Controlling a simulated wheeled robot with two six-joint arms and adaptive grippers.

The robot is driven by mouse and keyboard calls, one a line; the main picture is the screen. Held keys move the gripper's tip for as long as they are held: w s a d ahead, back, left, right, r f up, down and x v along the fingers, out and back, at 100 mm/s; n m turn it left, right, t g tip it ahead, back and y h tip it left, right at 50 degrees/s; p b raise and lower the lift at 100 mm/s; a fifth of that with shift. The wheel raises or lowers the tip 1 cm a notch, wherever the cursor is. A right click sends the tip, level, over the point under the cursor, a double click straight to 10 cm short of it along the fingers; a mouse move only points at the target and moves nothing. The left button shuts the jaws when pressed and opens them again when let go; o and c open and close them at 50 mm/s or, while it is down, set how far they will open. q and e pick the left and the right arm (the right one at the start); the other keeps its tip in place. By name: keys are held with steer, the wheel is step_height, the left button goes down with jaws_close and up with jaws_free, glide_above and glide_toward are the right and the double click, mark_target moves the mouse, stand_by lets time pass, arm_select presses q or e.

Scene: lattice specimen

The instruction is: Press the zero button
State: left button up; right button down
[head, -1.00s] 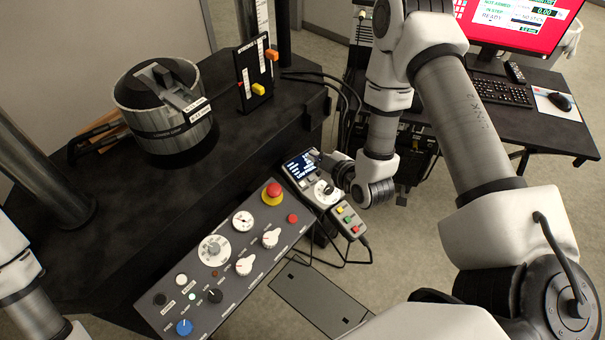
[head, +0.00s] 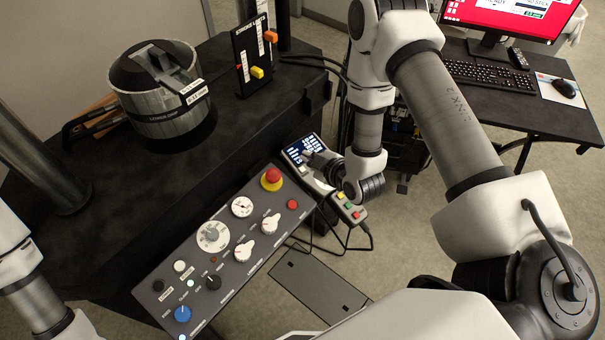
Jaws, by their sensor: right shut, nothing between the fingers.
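A small grey handset (head: 318,186) with a lit blue-and-white display (head: 296,148) is mounted at the machine's right edge. My right gripper (head: 309,157) reaches in from the right and is shut and empty, its tips over the lower part of the display. It covers much of the handset's face, including where a dial showed. I cannot tell whether the tips touch, and no button labelled zero is readable. A small keypad (head: 347,207) with yellow, green and red buttons sits below. My left gripper is out of view; only part of that arm shows at the left edge.
A grey control panel (head: 228,262) with a red emergency stop (head: 271,178), dials and a blue knob (head: 182,314) lies left of the handset. A grey cylinder (head: 165,92) stands on the black machine top. A desk (head: 480,100) with monitor and keyboard is at right. Cables hang below the keypad.

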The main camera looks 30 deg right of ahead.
mark_target(298, 163)
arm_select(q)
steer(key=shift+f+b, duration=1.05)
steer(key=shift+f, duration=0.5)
arm_select(e)
steer(key=shift+w+a+f, duration=0.1)
steer(key=shift+w+f, duration=0.15)
steer(key=shift+f, duration=0.7)
steer(key=shift+w+a+f, duration=0.1)
steer(key=shift+w+f, duration=0.1)
steer(key=shift+f, duration=0.7)
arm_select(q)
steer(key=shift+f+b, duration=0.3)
arm_select(e)
steer(key=shift+w+f, duration=0.1)
steer(key=shift+f, duration=0.25)
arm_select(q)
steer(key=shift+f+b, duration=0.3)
arm_select(e)
steer(key=shift+a+f, duration=0.1)
steer(key=shift+f, duration=0.3)
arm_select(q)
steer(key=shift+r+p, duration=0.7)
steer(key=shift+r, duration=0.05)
arm_select(e)
steer(key=shift+r, duration=0.85)
